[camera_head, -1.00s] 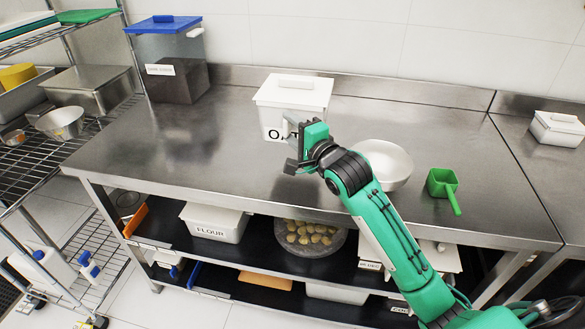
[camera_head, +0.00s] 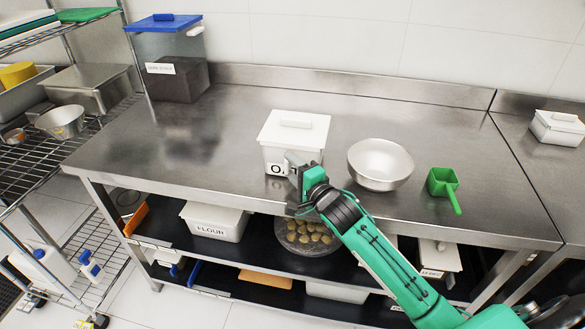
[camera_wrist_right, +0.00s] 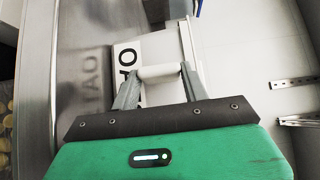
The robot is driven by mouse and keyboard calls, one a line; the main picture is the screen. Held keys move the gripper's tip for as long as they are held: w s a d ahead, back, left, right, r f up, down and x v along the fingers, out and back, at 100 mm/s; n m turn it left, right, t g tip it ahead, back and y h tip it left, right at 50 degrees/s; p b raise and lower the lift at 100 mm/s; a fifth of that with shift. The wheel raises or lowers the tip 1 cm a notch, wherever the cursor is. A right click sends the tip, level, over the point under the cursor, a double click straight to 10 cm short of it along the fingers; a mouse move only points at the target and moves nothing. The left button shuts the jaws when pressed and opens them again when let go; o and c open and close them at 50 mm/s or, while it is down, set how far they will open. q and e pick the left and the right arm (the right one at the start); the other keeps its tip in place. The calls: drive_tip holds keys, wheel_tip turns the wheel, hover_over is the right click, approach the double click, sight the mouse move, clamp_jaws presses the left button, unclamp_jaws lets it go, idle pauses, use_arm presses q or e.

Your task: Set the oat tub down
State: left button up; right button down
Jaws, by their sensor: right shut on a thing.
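The oat tub (camera_head: 277,157) is a white lidded box with black lettering on its front, upright at the middle front of the steel counter. My right gripper (camera_head: 291,167) is at the tub's front and covers part of the lettering. In the right wrist view, the two fingers of the gripper (camera_wrist_right: 160,78) are shut on the tub's white handle bar, with the lettered face of the tub (camera_wrist_right: 126,62) behind. The lettering is mirrored in the steel close by. I cannot tell whether the tub's base touches the counter. My left gripper is out of view.
A silver bowl (camera_head: 381,165) stands right of the tub, with a green scoop (camera_head: 442,186) beyond it. A blue-lidded bin (camera_head: 170,60) is at the back left. The counter (camera_head: 180,140) is clear left of the tub. Shelves with a flour tub (camera_head: 213,222) are below.

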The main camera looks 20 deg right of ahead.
drive_tip(key=shift+r, duration=0.1)
drive_tip(key=c, duration=0.7)
unclamp_jaws()
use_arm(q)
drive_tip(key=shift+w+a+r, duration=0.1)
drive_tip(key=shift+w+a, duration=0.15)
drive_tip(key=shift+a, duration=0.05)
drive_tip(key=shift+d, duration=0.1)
